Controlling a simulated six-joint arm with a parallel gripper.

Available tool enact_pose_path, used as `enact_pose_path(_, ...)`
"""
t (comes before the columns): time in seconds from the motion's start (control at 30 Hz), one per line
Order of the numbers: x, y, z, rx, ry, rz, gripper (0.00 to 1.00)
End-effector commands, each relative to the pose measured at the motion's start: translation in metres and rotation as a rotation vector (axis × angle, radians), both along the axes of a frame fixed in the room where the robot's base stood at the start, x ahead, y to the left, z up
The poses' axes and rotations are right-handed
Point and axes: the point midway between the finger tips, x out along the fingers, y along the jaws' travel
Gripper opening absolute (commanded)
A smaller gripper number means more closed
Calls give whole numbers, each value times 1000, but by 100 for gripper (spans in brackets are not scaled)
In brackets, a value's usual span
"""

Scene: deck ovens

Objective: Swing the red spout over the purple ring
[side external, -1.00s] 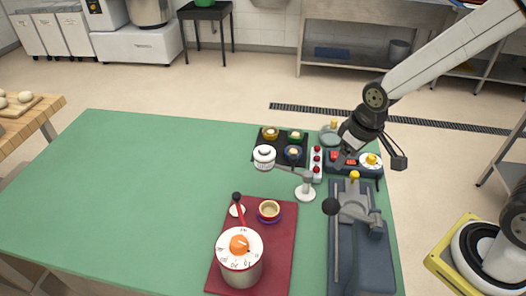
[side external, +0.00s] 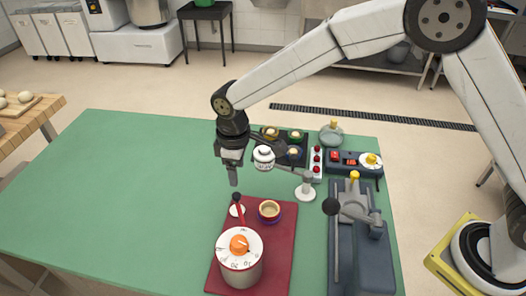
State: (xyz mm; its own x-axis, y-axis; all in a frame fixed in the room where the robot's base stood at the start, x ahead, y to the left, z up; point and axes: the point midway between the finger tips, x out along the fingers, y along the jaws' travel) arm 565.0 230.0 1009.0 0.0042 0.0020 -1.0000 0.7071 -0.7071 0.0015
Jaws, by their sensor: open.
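The red spout (side external: 241,214) reaches up from the white-topped pot (side external: 241,268) on the dark red mat (side external: 281,254). It ends in a black knob (side external: 236,197) over a pale round disc (side external: 237,211). The purple ring (side external: 270,220) lies to the right of the spout, around the base of a small tan cup (side external: 269,207). The spout points away from the ring, towards the back left. My gripper (side external: 233,181) is open, pointing down, just above the black knob. I cannot tell whether it touches the knob. The pot's orange dial (side external: 239,244) is in plain view.
A white jar (side external: 263,158) on an arm from a small stand (side external: 305,190) is close to my gripper's right. A dark tray with several small cups (side external: 293,153) is behind. A grey lever press (side external: 359,239) stands right. The green table's left side (side external: 110,190) is clear.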

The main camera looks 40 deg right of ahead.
Motion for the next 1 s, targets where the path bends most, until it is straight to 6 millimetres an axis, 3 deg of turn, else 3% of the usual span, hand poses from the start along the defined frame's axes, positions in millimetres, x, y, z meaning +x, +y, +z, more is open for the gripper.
enact_pose_path(0.47, 1, 7, -9, -3, 6, 18, 69)
enact_pose_path(1.0, 1, 6, -68, -3, 6, 17, 69)
